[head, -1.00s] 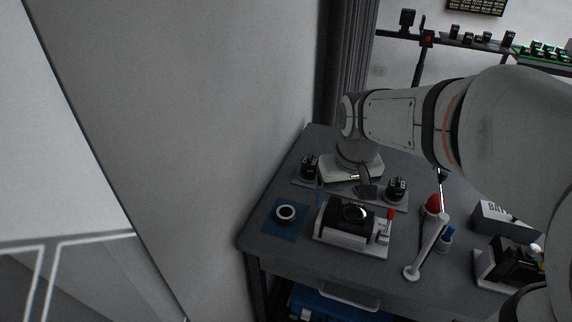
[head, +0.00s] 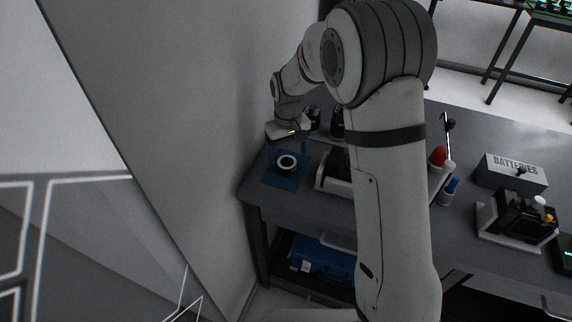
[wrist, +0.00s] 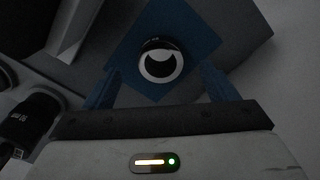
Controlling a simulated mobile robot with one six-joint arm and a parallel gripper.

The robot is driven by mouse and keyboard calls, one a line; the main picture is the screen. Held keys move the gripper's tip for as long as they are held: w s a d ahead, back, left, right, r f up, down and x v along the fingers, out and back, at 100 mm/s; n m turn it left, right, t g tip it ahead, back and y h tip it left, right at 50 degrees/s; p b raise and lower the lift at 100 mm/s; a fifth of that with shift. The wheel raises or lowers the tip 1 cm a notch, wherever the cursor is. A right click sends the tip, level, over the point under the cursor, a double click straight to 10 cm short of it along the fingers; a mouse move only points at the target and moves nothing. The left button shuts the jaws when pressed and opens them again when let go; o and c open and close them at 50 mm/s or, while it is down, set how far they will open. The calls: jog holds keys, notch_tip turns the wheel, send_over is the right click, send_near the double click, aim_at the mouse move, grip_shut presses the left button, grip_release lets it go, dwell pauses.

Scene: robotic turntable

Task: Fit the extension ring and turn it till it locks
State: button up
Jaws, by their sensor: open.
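The extension ring (head: 287,162), a short black cylinder with a pale ring face, stands on a blue mat (head: 271,178) at the table's left corner. In the wrist view the ring (wrist: 146,68) shows beyond and between my gripper's blue fingers. My gripper (wrist: 160,72) is open and empty, with a finger to each side of the ring in that view. It appears above the mat, apart from the ring. A black camera (head: 336,161) in a white cradle (head: 323,182) is right of the mat, mostly hidden behind my arm.
Black lens-like parts (head: 313,117) stand behind the mat. A red-topped item (head: 437,156), a blue-topped pot (head: 449,190), a batteries box (head: 512,174) and another device on a white base (head: 515,217) are to the right. A wall rises close on the left.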

aim_at(287, 162)
jog(key=f, duration=0.4)
jog(key=shift+w+a, duration=0.1)
jog(key=shift+w, duration=0.1)
jog(key=shift+c, duration=0.3)
jog(key=c, duration=1)
